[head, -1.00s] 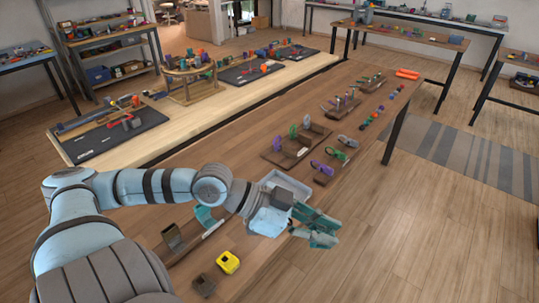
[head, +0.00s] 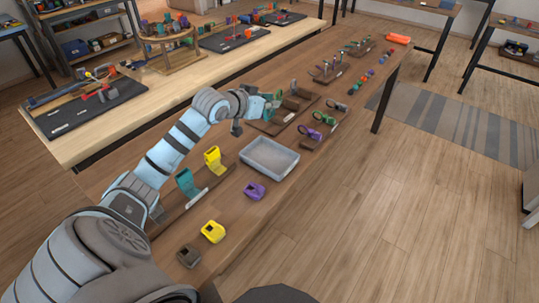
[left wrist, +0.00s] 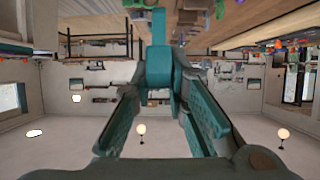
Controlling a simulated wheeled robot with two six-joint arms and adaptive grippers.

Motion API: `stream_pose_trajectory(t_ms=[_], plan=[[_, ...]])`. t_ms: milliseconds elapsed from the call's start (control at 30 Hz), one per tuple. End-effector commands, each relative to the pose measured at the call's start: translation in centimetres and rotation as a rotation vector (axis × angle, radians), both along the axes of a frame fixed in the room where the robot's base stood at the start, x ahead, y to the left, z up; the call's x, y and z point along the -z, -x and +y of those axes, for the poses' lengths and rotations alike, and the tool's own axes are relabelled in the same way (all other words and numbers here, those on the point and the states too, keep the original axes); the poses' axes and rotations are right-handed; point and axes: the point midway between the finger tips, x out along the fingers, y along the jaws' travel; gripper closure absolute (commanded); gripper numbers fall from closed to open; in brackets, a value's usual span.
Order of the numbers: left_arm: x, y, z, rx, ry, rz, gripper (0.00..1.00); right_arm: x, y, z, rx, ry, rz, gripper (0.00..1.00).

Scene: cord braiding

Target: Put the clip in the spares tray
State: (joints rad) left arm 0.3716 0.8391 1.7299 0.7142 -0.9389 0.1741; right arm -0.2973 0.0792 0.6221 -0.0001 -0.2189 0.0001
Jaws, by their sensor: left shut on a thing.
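My left gripper (head: 272,104) is at the far rack in the head view, and its teal fingers also show in the left wrist view (left wrist: 163,95). It is shut on a teal clip (left wrist: 160,72), which has a rounded body between the fingertips and a narrow stem pointing up. In the head view I cannot separate the clip from the teal fingers. The spares tray (head: 246,160), a pale grey-blue open box, stands on the brown table, nearer than the gripper, and looks empty. My right gripper is not in view.
A near rack holds a yellow holder (head: 213,160) and a teal one (head: 186,183). Purple (head: 255,191), yellow (head: 213,231) and grey (head: 188,256) blocks lie near the tray. Purple (head: 310,133) and green (head: 325,119) rings are right of the gripper.

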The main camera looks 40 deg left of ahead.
Motion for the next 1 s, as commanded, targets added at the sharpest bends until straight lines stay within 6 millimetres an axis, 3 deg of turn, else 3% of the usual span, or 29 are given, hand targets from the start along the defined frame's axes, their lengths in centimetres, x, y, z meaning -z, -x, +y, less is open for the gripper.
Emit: stream_pose_trajectory(t_ms=[33,100,200,300,467,633,967,1000], plan=[[2.4,0.1,-0.1,0.0,0.005,0.007,0.97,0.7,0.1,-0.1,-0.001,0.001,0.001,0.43],[5.4,0.1,-0.1,0.0,0.004,0.006,0.97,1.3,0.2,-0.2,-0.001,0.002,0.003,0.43],[9.0,0.1,-0.1,0.001,0.003,0.004,0.97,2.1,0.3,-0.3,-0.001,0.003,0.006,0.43],[11.4,0.1,-0.1,0.002,0.001,0.002,0.97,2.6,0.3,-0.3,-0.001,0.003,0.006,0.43],[13.4,0.1,-0.1,0.003,0.0,0.001,0.97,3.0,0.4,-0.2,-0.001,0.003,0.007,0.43],[16.6,0.1,-0.1,0.002,0.0,0.0,0.97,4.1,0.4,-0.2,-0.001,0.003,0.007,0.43],[16.8,0.1,-0.1,0.004,-0.001,-0.001,0.97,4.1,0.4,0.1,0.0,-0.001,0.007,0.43],[16.8,0.1,-0.1,0.004,-0.002,-0.001,0.81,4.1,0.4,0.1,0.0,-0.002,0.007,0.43]])
